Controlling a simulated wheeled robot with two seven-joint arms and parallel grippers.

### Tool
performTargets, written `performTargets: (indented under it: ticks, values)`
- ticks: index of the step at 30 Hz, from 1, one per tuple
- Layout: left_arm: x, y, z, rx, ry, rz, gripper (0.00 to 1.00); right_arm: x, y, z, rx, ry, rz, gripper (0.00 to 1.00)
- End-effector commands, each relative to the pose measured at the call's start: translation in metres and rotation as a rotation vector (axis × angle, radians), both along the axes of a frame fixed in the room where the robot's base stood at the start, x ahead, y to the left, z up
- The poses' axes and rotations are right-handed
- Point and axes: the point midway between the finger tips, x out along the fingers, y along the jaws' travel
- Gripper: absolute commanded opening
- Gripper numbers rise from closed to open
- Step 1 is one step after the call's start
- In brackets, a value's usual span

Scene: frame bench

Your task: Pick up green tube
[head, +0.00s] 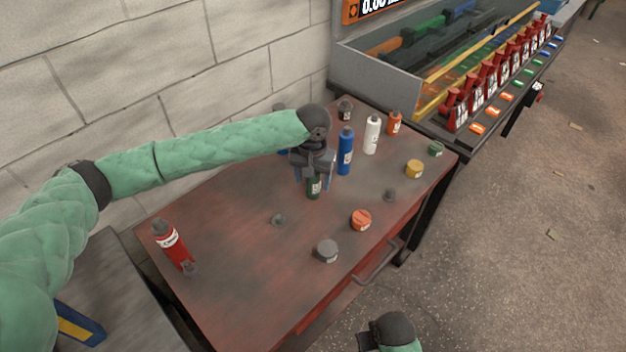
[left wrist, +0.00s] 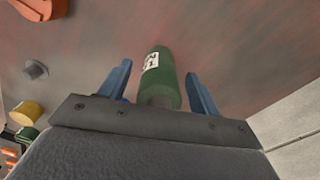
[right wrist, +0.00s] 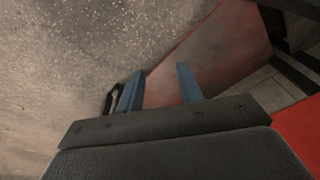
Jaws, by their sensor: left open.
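The tube's upper end is hidden by the gripper in the head view. My right gripper (right wrist: 158,88) has its blue fingers apart with nothing between them. It is off the table's front side, over the floor.
Close to the left gripper stand a blue tube (head: 346,150) and a white tube (head: 372,134). A red tube (head: 172,244) is at the table's left. An orange jar (head: 361,220), a grey jar (head: 327,251) and a yellow jar (head: 414,169) are along the front. The table's (head: 235,280) left middle is mostly clear.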

Motion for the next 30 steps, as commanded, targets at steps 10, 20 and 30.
performTargets:
  ticks: [10,20,30]
  values:
    - [0.000,0.000,0.000,0.000,0.000,0.000,0.08,0.000,0.000,0.001,0.000,0.000,0.001,0.36]
    - [0.000,0.000,0.003,-0.001,-0.001,0.000,0.04,-0.002,-0.001,-0.001,-0.002,0.005,0.001,0.36]
    - [0.001,-0.001,0.042,-0.003,-0.003,-0.001,0.04,-0.006,0.000,0.052,0.010,-0.008,-0.003,0.36]
